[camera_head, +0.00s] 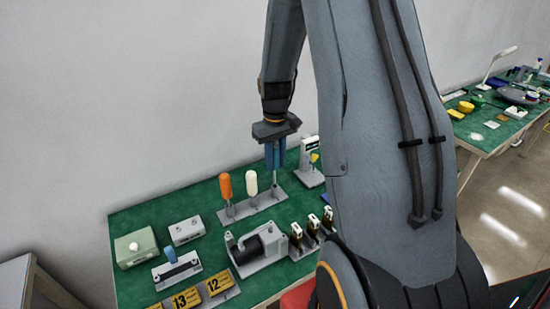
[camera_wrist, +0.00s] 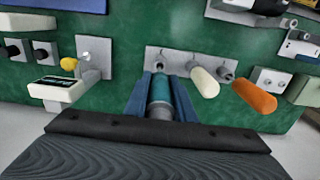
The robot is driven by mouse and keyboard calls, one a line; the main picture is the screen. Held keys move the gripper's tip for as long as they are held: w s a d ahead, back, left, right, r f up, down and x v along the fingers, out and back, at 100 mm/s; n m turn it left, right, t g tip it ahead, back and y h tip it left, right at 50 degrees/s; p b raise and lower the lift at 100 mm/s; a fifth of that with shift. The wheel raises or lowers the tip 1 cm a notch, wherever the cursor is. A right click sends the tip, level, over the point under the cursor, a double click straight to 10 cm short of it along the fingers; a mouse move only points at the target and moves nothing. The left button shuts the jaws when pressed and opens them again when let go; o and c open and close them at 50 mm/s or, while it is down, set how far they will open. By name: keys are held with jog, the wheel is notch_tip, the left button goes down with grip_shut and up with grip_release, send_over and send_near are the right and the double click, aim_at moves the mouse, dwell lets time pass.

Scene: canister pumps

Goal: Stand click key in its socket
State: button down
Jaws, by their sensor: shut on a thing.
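The click key has a teal handle, seen in the wrist view (camera_wrist: 160,98) between the blue fingers of my gripper (camera_wrist: 160,90). In the head view my gripper (camera_head: 275,158) points down and is shut on the handle, with the key's metal shaft (camera_head: 275,178) below it. The key looks about upright over the right end of a grey socket rack (camera_head: 262,203). I cannot tell whether its tip is inside the socket. An orange-handled tool (camera_head: 225,186) and a white-handled tool (camera_head: 251,183) stand in the rack to the left.
A white-headed device (camera_head: 310,155) stands close to the right of the key. A pump (camera_head: 258,247) lies in front of the rack, with small dark holders (camera_head: 312,225) beside it. Boxes (camera_head: 134,247) stand at left. Bare green mat shows around the rack.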

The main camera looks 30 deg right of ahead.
jog(key=shift+f+b, duration=1.1)
jog(key=shift+f, duration=1.45)
jog(key=shift+f, duration=0.35)
jog(key=c, duration=1.4)
grip_release()
jog(key=shift+r, duration=0.1)
notch_tip(320, 180, up, 8)
jog(key=shift+f+b, duration=0.25)
jog(key=shift+b, duration=0.95)
jog(key=shift+s, duration=0.1)
